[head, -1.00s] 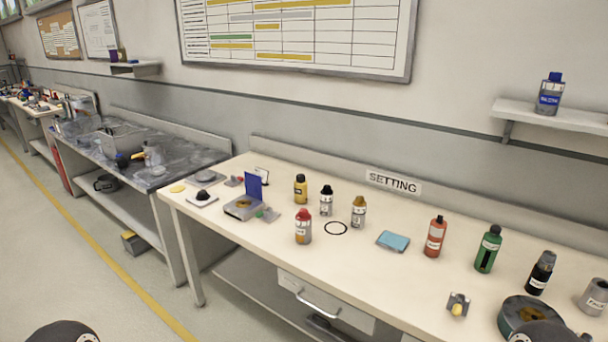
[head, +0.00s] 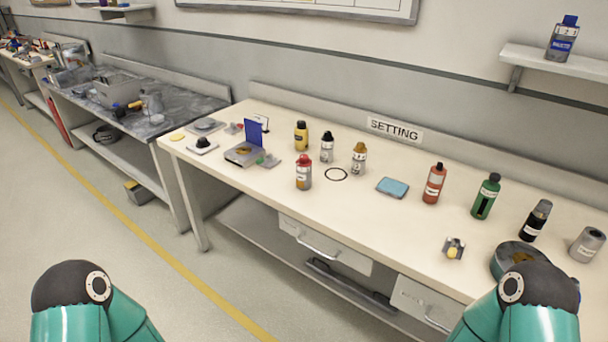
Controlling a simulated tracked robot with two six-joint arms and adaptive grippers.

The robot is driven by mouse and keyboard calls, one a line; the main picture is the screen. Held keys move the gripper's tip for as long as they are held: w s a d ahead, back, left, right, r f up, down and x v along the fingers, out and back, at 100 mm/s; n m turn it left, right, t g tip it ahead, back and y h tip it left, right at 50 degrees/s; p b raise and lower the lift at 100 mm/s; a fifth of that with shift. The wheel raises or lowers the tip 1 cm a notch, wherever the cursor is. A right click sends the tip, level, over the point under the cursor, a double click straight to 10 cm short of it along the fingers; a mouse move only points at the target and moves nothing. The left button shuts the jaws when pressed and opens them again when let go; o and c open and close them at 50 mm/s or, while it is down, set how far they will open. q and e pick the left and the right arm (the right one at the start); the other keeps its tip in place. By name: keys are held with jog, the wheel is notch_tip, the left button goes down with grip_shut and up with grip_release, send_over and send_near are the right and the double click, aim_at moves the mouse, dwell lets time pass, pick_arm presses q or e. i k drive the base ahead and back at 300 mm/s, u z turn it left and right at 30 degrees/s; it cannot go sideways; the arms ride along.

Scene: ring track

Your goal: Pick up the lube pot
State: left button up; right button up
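I cannot tell which container is the lube pot, as the labels are too small to read. On the cream bench (head: 345,225) stand a yellow bottle (head: 301,136), a white bottle with a black cap (head: 327,148), one with a brown cap (head: 358,159) and a red-capped one (head: 304,173). Further right are a red-orange bottle (head: 433,184), a green bottle (head: 486,197), a black bottle (head: 536,221) and a grey can (head: 587,244). Neither gripper shows; only my upper arm parts are at the bottom corners.
A blue pad (head: 392,187), a black ring (head: 336,174) and a small box with a blue lid (head: 243,153) lie on the bench. A wall shelf (head: 560,62) holds a blue-capped bottle (head: 563,40).

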aim_at(303, 174)
jog(key=k, duration=1.3)
jog(key=u, duration=0.55)
jog(key=i, duration=1.1)
jog(key=u, duration=0.6)
jog(key=i, duration=1.4)
jog(key=z, duration=0.9)
jog(key=i, duration=0.55)
jog(key=z, duration=0.3)
jog(key=k, duration=0.95)
jog(key=z, duration=0.15)
jog(key=i, duration=0.55)
